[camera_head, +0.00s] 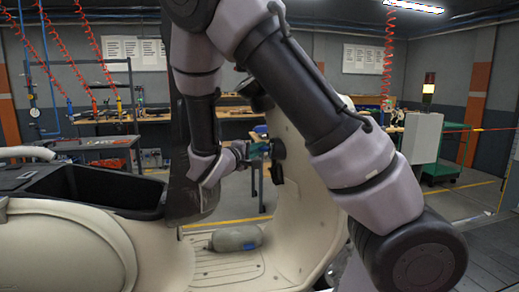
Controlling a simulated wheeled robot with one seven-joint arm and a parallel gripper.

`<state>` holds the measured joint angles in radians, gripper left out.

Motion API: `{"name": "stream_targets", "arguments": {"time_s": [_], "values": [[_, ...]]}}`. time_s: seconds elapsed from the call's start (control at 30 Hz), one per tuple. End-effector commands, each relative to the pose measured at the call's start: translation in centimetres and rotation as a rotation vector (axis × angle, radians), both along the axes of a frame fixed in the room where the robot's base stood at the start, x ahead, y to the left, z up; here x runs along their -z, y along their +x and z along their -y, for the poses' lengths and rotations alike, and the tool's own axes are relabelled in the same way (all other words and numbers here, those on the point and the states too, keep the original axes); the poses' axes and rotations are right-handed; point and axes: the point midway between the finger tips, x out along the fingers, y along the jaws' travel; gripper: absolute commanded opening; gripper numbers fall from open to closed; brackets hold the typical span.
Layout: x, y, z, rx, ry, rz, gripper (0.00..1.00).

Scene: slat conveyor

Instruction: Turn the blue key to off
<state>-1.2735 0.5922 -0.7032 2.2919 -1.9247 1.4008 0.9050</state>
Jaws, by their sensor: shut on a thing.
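A cream scooter leg shield (306,170) stands right of centre, with a dark lock housing (278,148) on its inner face. My gripper (262,150) reaches to this housing from the left, roughly level with it. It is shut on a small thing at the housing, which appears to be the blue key. A small teal-blue patch shows between the gripper and the housing. The key is too small and too covered by the fingers for me to read its turn angle.
A grey-green bottle-like object (235,238) lies on the scooter's ribbed floorboard (225,270). An open dark seat compartment (85,190) is at the left. Workbenches, a grey cabinet (421,138) and a green cart (447,150) stand behind. My arm covers much of the centre and right.

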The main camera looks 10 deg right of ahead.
Motion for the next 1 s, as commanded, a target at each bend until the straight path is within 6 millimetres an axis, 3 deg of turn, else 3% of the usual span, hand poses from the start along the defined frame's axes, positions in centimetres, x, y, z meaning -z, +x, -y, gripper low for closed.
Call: {"name": "stream_targets", "arguments": {"time_s": [0.3, 0.33, 0.4, 0.77, 1.0], "values": [[0.1, 0.0, 0.0, -0.007, -0.002, -0.056, 0.0], [0.1, 0.0, 0.0, -0.007, -0.002, -0.056, 0.23], [0.1, 0.0, 0.0, -0.007, -0.002, -0.055, 0.47], [0.0, -0.2, -0.2, -0.007, -0.002, -0.053, 0.47], [-0.1, -2.8, -3.0, -0.011, 0.001, -0.053, 0.47]]}}
